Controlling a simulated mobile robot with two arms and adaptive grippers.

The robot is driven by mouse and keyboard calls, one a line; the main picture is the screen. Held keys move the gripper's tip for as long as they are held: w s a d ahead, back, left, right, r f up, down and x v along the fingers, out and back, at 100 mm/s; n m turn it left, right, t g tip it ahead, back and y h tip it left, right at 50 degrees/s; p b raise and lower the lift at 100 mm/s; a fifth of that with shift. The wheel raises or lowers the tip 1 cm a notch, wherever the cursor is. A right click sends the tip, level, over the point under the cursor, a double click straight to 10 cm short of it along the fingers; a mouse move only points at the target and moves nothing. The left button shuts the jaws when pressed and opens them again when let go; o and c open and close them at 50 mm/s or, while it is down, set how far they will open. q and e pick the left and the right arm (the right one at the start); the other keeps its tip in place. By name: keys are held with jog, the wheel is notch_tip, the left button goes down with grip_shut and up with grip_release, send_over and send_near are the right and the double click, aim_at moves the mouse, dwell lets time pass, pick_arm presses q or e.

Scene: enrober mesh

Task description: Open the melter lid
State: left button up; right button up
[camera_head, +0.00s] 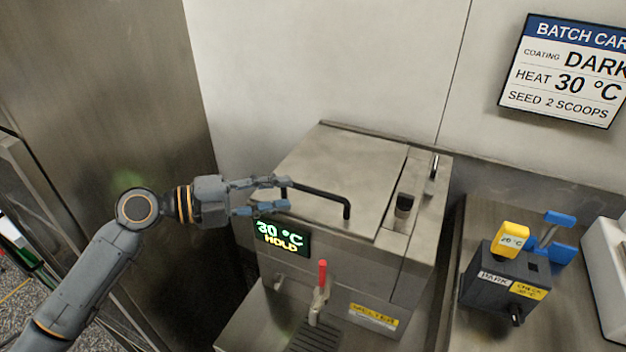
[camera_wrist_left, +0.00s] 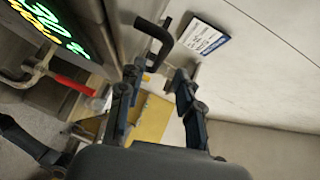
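The melter (camera_head: 340,270) is a steel box with a flat steel lid (camera_head: 345,165), which lies shut on top. A black bar handle (camera_head: 325,194) runs along the lid's front part; it also shows in the left wrist view (camera_wrist_left: 160,38). My left gripper (camera_head: 287,193) is at the handle's left end, with one finger above the other. In the left wrist view its fingers (camera_wrist_left: 157,78) are apart, with the handle near and between their tips. I cannot tell whether they touch it.
The melter display (camera_head: 281,237) reads 30 °C HOLD. A red-handled tap (camera_head: 322,275) sticks out below. A dark box (camera_head: 503,275) with a yellow-topped piece and a blue item stand on the right counter (camera_head: 480,215). A batch card (camera_head: 565,72) hangs on the wall.

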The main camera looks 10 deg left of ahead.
aim_at(312, 191)
pick_arm(q)
jog(key=shift+w+d+r+p, duration=0.1)
jog(key=shift+w+d+p, duration=0.25)
jog(key=shift+d, duration=0.3)
jog(key=shift+w+d+r+p, duration=0.1)
jog(key=shift+d+p, duration=0.3)
jog(key=shift+d, duration=0.2)
jog(key=p+x, duration=0.1)
jog(key=x, duration=0.2)
jog(key=shift+w+d+f+p, duration=0.2)
jog(key=shift+f+p, duration=0.05)
jog(key=shift+p, duration=0.1)
jog(key=shift+w+d+f, duration=0.2)
jog(key=shift+d+f, duration=0.05)
jog(key=shift+d, duration=0.15)
grip_shut()
pick_arm(e)
jog(key=r, duration=0.3)
jog(key=shift+s+d+r, duration=0.1)
jog(key=shift+s+r, duration=0.25)
